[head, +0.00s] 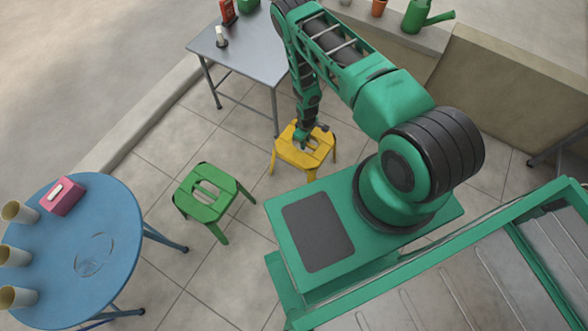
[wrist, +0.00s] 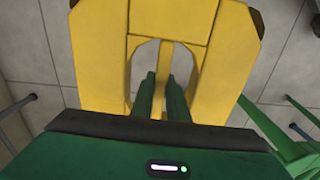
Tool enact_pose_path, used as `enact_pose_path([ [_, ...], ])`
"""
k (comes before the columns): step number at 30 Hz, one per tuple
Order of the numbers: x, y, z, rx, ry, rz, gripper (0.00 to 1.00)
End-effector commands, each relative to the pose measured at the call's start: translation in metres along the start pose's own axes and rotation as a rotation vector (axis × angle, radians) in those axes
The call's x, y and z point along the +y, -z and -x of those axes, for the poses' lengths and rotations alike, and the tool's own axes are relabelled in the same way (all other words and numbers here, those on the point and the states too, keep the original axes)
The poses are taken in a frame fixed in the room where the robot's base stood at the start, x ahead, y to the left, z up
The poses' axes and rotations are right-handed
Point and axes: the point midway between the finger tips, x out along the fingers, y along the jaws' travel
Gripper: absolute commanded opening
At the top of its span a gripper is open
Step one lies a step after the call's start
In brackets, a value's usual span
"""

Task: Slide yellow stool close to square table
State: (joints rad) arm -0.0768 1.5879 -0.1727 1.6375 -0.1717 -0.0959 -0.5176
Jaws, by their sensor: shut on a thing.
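The yellow stool (head: 318,152) stands on the tiled floor in the middle of the head view, in front and to the right of the grey square table (head: 255,66). A floor gap shows between the stool and the nearest table leg. My gripper (head: 302,139) reaches down to the top of the stool. In the wrist view the yellow seat (wrist: 215,40) fills the upper middle. The two green fingers (wrist: 163,92) reach into the seat's opening, shut on the stool's central strip. The fingertips' contact is partly hidden.
A green stool (head: 207,207) stands to the left of the yellow one. A blue round table (head: 118,225) with cups and a pink box is at the far left. A white bottle, a red item and a green container are on the square table. A low wall (head: 490,85) runs along the back right.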

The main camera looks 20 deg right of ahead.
Motion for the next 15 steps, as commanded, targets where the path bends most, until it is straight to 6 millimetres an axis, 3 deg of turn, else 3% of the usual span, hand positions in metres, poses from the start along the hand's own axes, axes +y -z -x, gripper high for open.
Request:
enact_pose_path([
  [15,0.027,0.001,0.000,0.001,0.000,-0.001,0.00],
])
